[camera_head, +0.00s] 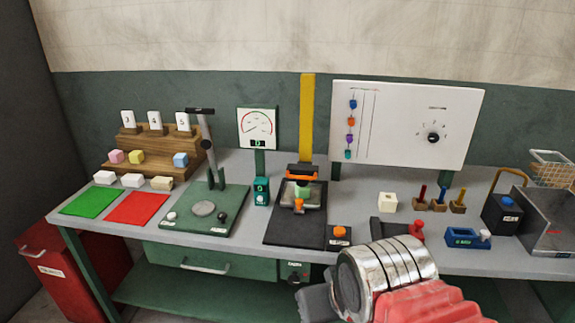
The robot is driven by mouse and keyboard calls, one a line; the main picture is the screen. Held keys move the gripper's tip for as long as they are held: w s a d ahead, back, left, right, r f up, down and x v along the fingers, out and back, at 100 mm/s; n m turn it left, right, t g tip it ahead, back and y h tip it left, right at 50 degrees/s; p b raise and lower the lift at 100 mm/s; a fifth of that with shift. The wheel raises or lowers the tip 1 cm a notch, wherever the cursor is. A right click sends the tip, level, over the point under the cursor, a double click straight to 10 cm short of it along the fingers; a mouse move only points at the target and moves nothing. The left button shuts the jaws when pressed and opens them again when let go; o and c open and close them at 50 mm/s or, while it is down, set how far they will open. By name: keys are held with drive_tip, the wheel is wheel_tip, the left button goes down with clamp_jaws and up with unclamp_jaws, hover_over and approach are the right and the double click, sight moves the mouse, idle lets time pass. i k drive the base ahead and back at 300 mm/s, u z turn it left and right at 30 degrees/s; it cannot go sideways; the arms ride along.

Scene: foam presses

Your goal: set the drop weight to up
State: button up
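What looks like the drop weight is an orange and black block (302,171) at the foot of an upright yellow post (307,115). It sits low, just above a green piece (302,189) on a black base (293,235). I cannot tell whether the block touches the green piece. A small orange part (299,205) stands in front of it. A black box with an orange button (340,231) is at the base's right front. My gripper (314,304) shows only as a dark grey part at the bottom edge, in front of the bench; its fingers are not clear.
A lever press on a green plate (186,222) stands left, with a dial gauge (257,128) behind. A white panel (405,122) stands at back right. A white cube (387,201), red-knobbed part (417,229) and blue tray (460,238) lie right of the base.

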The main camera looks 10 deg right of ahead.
sight(304, 171)
drive_tip(key=u, duration=0.35)
drive_tip(key=i, duration=1.35)
drive_tip(key=u, duration=0.05)
